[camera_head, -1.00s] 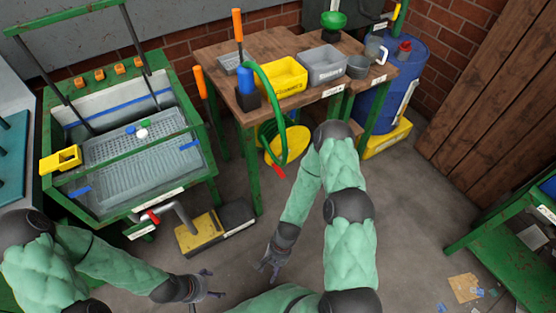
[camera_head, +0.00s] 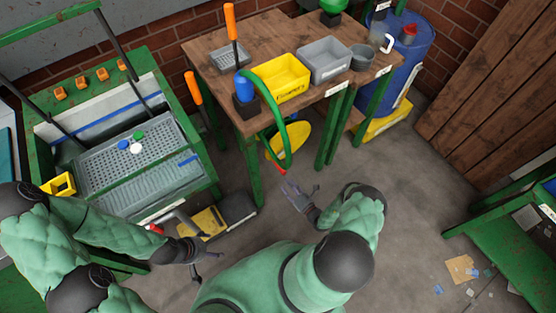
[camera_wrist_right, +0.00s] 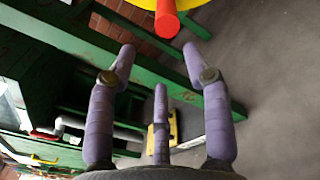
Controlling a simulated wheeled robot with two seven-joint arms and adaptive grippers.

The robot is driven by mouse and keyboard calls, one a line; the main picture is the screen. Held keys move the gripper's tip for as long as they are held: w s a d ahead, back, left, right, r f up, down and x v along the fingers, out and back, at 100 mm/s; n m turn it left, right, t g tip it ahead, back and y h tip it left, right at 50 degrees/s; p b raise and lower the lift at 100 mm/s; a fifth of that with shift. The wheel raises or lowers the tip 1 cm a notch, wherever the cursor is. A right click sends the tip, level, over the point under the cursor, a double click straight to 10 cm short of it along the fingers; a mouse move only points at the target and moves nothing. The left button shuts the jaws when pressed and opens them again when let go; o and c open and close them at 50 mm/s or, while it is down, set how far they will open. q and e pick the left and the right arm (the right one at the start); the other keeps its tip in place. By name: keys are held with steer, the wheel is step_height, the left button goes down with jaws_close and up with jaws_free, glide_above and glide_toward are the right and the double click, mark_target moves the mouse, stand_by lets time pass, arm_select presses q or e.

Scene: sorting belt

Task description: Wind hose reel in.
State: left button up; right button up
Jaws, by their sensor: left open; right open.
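The hose reel shows as a yellow disc (camera_head: 297,141) under the front edge of the wooden workbench. A green hose (camera_head: 264,92) arcs from the bench top down beside it, with a red end piece (camera_head: 282,171) low down. My right gripper (camera_head: 297,188) is open and empty, just below the red piece. In the right wrist view a red cylinder (camera_wrist_right: 167,18) stands just beyond my three spread purple fingers (camera_wrist_right: 160,62), apart from them, with the yellow reel (camera_wrist_right: 200,6) behind it. My left gripper (camera_head: 208,258) is open and empty at the lower left, away from the reel.
The wooden workbench (camera_head: 205,58) carries a yellow bin (camera_head: 280,80), a grey bin (camera_head: 323,60) and a blue bottle (camera_head: 243,86). A green wash station (camera_head: 150,205) stands left, a blue drum (camera_head: 412,50) right. A yellow-black pedal box (camera_head: 213,221) lies on the floor. Floor at centre right is clear.

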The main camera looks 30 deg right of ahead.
mark_target(280, 167)
steer(key=shift+m+t+h, duration=0.3)
steer(key=shift+m+h, duration=0.1)
steer(key=shift+h, duration=0.2)
steer(key=w, duration=0.3)
steer(key=w+b, duration=0.1)
steer(key=w, duration=0.3)
steer(key=w+d+b, duration=0.1)
steer(key=w, duration=0.2)
steer(key=shift+w+r, duration=0.15)
steer(key=shift+w, duration=0.2)
jaws_close()
